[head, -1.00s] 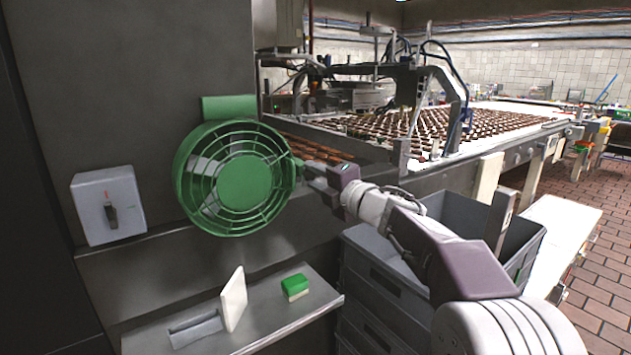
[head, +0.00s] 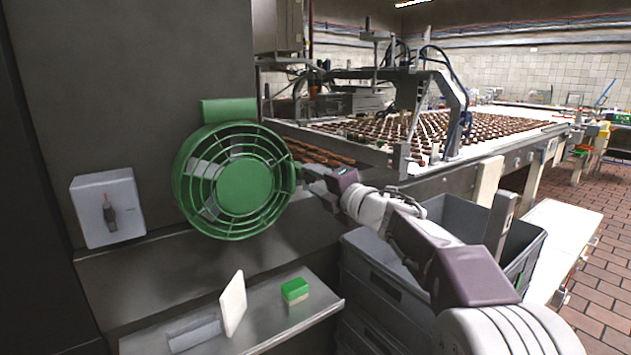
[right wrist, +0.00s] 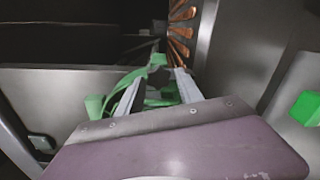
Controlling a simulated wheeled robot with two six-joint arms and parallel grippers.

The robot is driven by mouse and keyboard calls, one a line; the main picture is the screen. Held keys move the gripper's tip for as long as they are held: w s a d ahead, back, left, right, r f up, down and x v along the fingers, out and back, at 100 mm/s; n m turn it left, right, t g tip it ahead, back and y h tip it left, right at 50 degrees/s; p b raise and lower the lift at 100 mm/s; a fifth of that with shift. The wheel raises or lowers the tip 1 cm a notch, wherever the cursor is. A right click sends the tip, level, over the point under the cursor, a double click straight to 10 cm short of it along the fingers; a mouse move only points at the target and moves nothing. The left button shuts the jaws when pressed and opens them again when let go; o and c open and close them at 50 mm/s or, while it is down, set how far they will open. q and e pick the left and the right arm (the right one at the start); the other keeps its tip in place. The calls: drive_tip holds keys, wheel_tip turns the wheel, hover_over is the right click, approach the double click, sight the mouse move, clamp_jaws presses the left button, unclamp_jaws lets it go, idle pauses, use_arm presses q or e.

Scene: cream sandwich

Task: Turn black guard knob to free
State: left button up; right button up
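A round green guard (head: 238,182) with ribs and a solid hub stands against the dark grey machine wall in the head view. My right gripper (head: 306,174) is at the guard's right edge. In the right wrist view its fingers (right wrist: 160,73) are apart, with green guard parts (right wrist: 158,62) and a grey patch between and behind them. I cannot make out a black knob there. A dark knob (head: 110,216) with a red mark sits on a light grey box (head: 89,218) at the left, far from my gripper. My left gripper is out of view.
A metal shelf (head: 275,323) below the guard carries an upright white plate (head: 232,304) and a green-topped block (head: 295,290). Grey crates (head: 385,285) stand under my right arm. A conveyor (head: 500,130) with brown biscuits lies behind.

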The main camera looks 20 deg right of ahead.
drive_tip(key=v, duration=0.9)
drive_tip(key=shift+p, duration=0.35)
